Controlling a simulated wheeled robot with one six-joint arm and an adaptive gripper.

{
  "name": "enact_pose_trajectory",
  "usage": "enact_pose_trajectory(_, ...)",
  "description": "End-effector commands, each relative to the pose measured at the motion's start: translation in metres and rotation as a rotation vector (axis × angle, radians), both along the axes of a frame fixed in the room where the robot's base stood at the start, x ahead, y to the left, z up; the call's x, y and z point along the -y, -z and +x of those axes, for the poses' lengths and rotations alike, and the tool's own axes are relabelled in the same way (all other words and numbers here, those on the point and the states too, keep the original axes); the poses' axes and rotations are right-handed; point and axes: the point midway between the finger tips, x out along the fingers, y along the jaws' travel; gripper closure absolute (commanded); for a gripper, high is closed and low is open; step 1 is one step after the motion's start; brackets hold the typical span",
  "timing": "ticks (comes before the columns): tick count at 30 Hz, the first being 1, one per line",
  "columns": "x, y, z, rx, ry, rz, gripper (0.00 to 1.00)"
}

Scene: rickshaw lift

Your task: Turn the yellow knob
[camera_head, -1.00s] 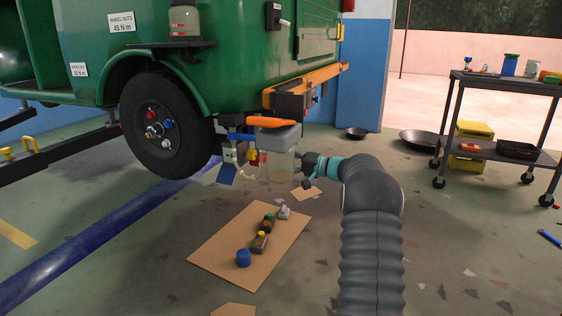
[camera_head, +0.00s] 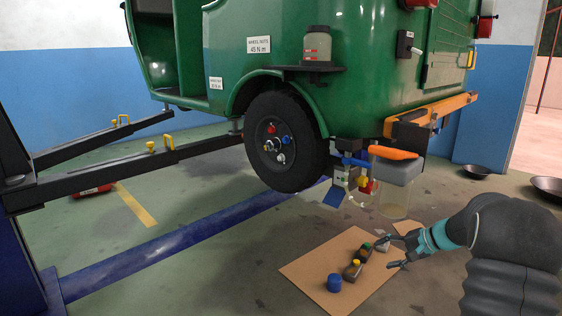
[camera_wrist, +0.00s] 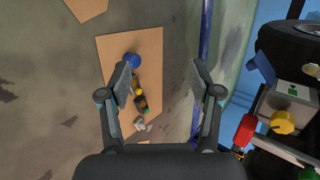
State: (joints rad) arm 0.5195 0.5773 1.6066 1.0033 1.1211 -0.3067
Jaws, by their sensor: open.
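A yellow knob (camera_wrist: 282,122) shows at the right of the wrist view, on an assembly under the rear of the green vehicle. In the head view it is a small yellow spot (camera_head: 362,181) beside a red part, behind the wheel. My gripper (camera_head: 390,252) is open and empty, low and to the right of the assembly. In the wrist view my gripper (camera_wrist: 160,75) has its fingers wide apart over the cardboard on the floor. The knob lies well outside the fingers, to their right.
Cardboard (camera_head: 310,270) on the floor holds a blue cap (camera_head: 334,283) and small dark bottles (camera_head: 352,270). A clear jar with a grey top (camera_head: 396,172) hangs beside the assembly. The black wheel (camera_head: 285,142) and dark lift arm (camera_head: 120,160) stand to the left.

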Motion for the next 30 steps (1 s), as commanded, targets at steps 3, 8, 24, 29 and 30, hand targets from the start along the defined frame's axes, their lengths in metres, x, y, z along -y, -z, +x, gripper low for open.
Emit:
enact_pose_trajectory(3,-0.024,-0.016,-0.044,-0.084,-0.049,-0.107,0.36)
enact_pose_trajectory(8,-0.049,-0.035,-0.102,-0.161,-0.112,-0.254,0.36)
enact_pose_trajectory(24,-0.102,-0.108,-0.268,-0.158,-0.316,-0.715,0.36)
enact_pose_trajectory(29,-0.112,-0.128,-0.308,-0.101,-0.375,-0.83,0.36)
enact_pose_trajectory(30,-0.115,-0.133,-0.317,-0.083,-0.39,-0.856,0.36)
